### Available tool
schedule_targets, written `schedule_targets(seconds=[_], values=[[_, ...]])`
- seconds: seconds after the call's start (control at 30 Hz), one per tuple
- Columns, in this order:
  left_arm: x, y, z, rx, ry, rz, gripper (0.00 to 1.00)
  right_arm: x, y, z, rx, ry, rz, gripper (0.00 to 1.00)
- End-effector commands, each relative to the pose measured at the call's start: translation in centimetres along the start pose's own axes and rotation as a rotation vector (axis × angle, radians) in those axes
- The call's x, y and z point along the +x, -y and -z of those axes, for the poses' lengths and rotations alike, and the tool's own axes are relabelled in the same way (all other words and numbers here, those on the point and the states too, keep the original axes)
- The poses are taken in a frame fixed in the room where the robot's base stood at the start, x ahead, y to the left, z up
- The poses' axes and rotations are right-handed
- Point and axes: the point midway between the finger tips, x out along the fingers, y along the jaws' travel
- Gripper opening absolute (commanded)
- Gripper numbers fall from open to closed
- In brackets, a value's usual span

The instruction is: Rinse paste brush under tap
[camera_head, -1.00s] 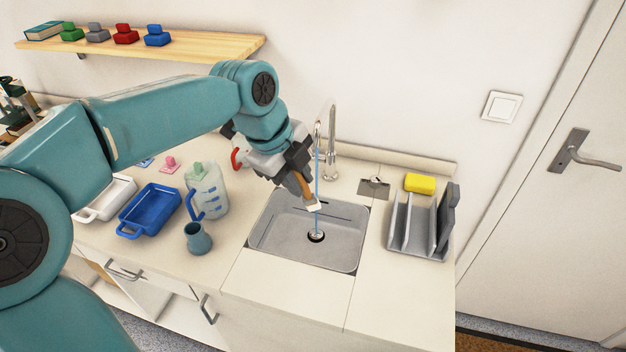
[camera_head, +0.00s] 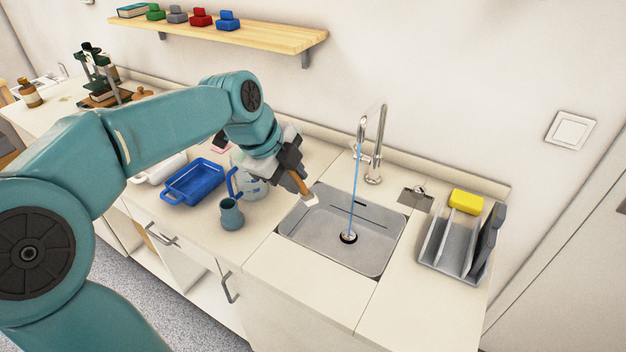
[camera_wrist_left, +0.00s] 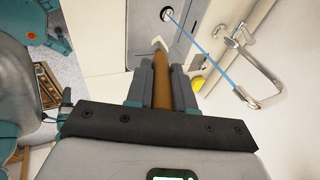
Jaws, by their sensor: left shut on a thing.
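My left gripper (camera_head: 293,170) is shut on the wooden handle of the paste brush (camera_head: 304,190), whose pale bristle end points down and to the right. The brush is over the left part of the grey sink (camera_head: 330,250), left of the water stream and apart from it. The tap (camera_head: 371,150) is running, with a thin blue stream (camera_head: 354,195) falling to the drain. In the left wrist view the brush (camera_wrist_left: 161,80) sits between the fingers, and the stream (camera_wrist_left: 210,60) is to its right. My right gripper is out of view.
A blue-grey jug (camera_head: 231,214), a blue tray (camera_head: 194,183) and a measuring pitcher (camera_head: 250,182) stand left of the sink. A grey rack (camera_head: 447,250) and yellow sponge (camera_head: 465,202) are on the right. A shelf (camera_head: 270,35) hangs above.

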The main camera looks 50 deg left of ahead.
Motion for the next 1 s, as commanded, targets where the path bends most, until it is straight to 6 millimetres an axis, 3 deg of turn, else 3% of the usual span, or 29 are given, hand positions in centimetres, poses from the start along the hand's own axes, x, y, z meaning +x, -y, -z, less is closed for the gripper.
schedule_targets(seconds=[0.27,1.0], values=[[0.4,-0.3,-1.3,-0.033,0.000,0.044,0.00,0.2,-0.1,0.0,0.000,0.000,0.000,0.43],[5.0,5.5,1.2,-0.030,-0.002,0.043,0.00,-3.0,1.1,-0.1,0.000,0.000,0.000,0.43]])
